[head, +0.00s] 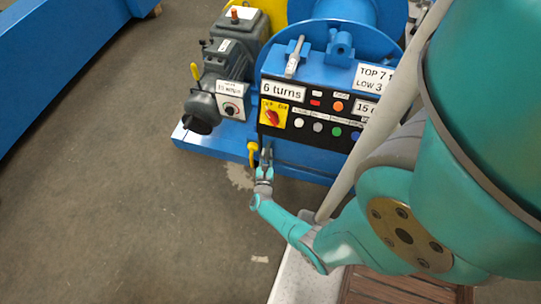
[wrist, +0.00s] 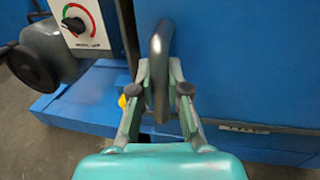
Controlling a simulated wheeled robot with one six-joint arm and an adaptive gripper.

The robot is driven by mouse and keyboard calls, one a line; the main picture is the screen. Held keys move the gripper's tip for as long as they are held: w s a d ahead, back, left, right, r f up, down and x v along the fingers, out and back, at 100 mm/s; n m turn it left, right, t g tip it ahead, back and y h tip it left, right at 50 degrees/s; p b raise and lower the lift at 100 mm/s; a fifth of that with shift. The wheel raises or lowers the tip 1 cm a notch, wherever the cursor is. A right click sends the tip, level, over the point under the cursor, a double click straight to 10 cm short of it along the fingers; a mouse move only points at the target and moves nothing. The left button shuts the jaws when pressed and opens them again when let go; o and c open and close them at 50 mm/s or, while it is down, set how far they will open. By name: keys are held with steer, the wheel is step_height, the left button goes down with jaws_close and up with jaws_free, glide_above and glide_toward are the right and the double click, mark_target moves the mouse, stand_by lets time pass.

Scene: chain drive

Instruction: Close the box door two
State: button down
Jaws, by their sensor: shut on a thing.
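My gripper (head: 265,160) is at the front of the blue machine, low on its front below the control panel. In the wrist view, my gripper's fingers (wrist: 161,82) are closed around a grey curved handle (wrist: 159,42), one finger on each side. The handle stands in front of a flat blue face (wrist: 235,60), which appears to be the box door. No gap at the door's edges can be made out, so I cannot tell how far it stands open. In the head view the handle is mostly hidden by my gripper.
Above is a black control panel (head: 314,117) with a red switch and coloured buttons. A grey motor (head: 230,75) with a dial box (head: 231,110) is at the left. A yellow part (head: 253,152) hangs close left of my gripper. The concrete floor (head: 130,210) at left is clear.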

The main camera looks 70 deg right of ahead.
steer(key=shift+w+a, duration=0.1)
steer(key=shift+w, duration=1.2)
steer(key=c, duration=1.1)
jaws_free()
steer(key=shift+w, duration=0.1)
steer(key=shift+c, duration=0.2)
steer(key=shift+a, duration=0.1)
steer(key=v, duration=1.2)
